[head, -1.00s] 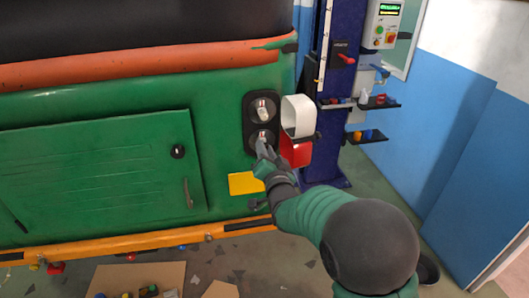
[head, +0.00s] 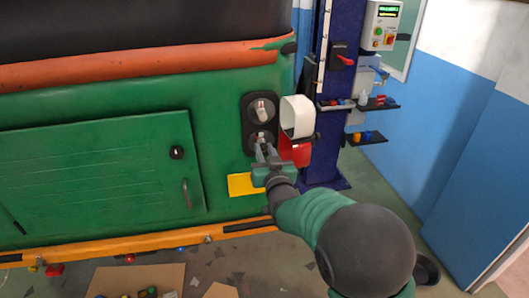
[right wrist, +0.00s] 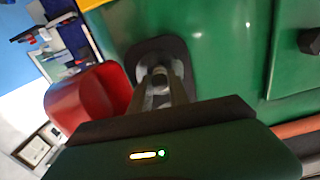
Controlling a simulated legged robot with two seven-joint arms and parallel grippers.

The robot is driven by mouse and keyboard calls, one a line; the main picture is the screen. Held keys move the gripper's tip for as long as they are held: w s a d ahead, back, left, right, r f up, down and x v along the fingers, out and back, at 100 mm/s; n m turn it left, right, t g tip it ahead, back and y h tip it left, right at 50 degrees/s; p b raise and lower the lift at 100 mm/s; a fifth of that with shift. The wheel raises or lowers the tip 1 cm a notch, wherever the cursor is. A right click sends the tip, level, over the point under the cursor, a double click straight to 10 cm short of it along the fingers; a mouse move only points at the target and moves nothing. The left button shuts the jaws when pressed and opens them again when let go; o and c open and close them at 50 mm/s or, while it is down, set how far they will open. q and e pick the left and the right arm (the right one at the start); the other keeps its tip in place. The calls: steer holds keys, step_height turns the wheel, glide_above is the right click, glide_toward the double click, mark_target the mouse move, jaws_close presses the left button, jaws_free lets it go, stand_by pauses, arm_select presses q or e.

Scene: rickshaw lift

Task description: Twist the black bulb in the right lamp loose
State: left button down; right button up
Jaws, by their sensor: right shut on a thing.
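The right lamp is a black oval plate (head: 248,108) on the green rickshaw panel, with two round sockets one above the other. A pale bulb (head: 261,109) sits in the upper socket. My right gripper (head: 261,141) is at the lower socket, its two fingers shut on the bulb there. In the right wrist view the gripper (right wrist: 160,90) has that bulb (right wrist: 160,78) between its fingertips, in front of the dark lamp plate (right wrist: 152,48). The bulb looks greyish and is mostly hidden by the fingers. My left gripper is not in view.
A white cover (head: 297,117) and a red cover (head: 295,152) stick out just right of the lamp, close to my gripper. A yellow plate (head: 243,184) is below. A blue post (head: 325,160) with small shelves stands at the right. Cardboard (head: 137,279) lies on the floor.

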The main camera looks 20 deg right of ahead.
mark_target(264, 150)
steer(key=o, duration=1)
steer(key=shift+w, duration=0.2)
steer(key=shift+s, duration=0.1)
steer(key=shift+c, duration=0.6)
steer(key=v, duration=0.5)
steer(key=shift+b, duration=0.35)
steer(key=shift+c, duration=0.4)
